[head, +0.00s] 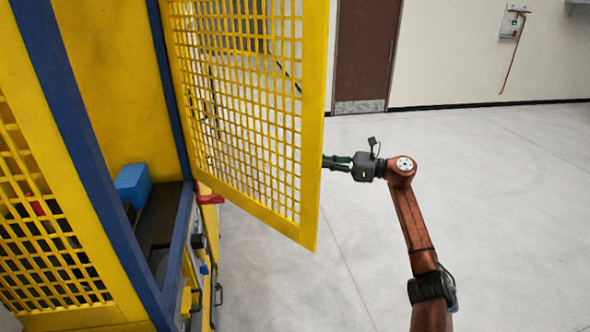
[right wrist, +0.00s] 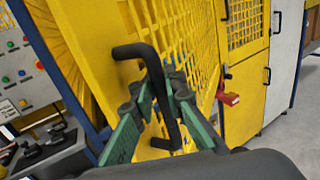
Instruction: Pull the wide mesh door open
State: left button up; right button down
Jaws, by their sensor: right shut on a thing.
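The wide yellow mesh door (head: 313,110) stands swung out from the yellow and blue machine frame in the head view, with the opening beside it uncovered. My right gripper (head: 328,161) is at the door's outer edge, reaching in from the right. In the right wrist view, its green fingers (right wrist: 167,88) are closed around a black bent door handle (right wrist: 140,52) on the yellow door frame (right wrist: 107,30). In the head view the handle is hidden behind the door's edge. My left gripper is not in view.
A blue block (head: 132,184) sits inside the machine opening. A red part (head: 210,198) is on the machine below the door; a control panel (right wrist: 25,75) shows in the right wrist view. The grey floor (head: 500,200) to the right is clear. A brown door (head: 366,50) is behind.

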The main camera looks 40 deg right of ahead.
jog(key=shift+d+f, duration=0.2)
jog(key=shift+d, duration=0.1)
jog(key=c, duration=2.4)
grip_release()
jog(key=shift+o, duration=0.7)
jog(key=shift+s+d, duration=0.2)
jog(key=shift+d, duration=0.05)
jog(key=shift+w+a+r, duration=0.15)
jog(key=shift+w+a, duration=0.05)
jog(key=v, duration=1.2)
jog(key=shift+d, duration=0.1)
jog(key=shift+c, duration=0.3)
